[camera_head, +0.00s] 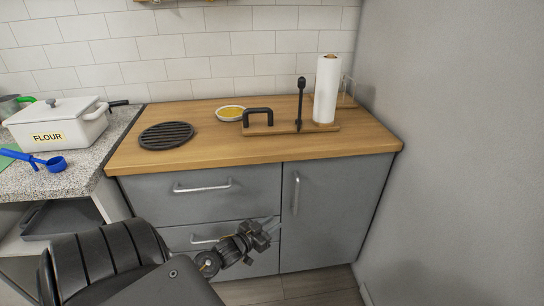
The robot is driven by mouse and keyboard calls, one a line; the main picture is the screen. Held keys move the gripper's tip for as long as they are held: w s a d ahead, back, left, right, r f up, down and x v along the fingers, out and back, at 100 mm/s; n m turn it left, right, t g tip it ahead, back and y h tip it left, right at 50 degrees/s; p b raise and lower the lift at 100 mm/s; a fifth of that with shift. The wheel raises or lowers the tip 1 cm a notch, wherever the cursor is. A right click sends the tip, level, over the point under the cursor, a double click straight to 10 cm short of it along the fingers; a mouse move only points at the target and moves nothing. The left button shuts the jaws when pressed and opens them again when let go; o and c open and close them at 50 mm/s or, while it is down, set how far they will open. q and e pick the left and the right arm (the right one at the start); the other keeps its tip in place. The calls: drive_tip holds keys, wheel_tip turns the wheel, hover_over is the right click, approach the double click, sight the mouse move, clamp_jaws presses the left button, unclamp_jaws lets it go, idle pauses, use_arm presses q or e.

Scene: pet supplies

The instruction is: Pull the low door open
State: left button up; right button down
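The low grey cabinet door (335,215) is on the right of the counter unit, beside the grey wall, and looks closed. Its vertical metal handle (296,192) is near the door's left edge. My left gripper (262,235) is in front of the drawers, left of the door and lower than its handle in the picture. It appears apart from the handle. Its fingers are small and dark, and I cannot tell whether they are open or shut. My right gripper is not in view.
Two grey drawers with metal handles, an upper one (202,187) and a lower one partly behind my arm, sit left of the door. The wooden counter (230,155) holds a paper towel roll (327,90) and a black trivet (166,135). A grey wall (450,150) bounds the right.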

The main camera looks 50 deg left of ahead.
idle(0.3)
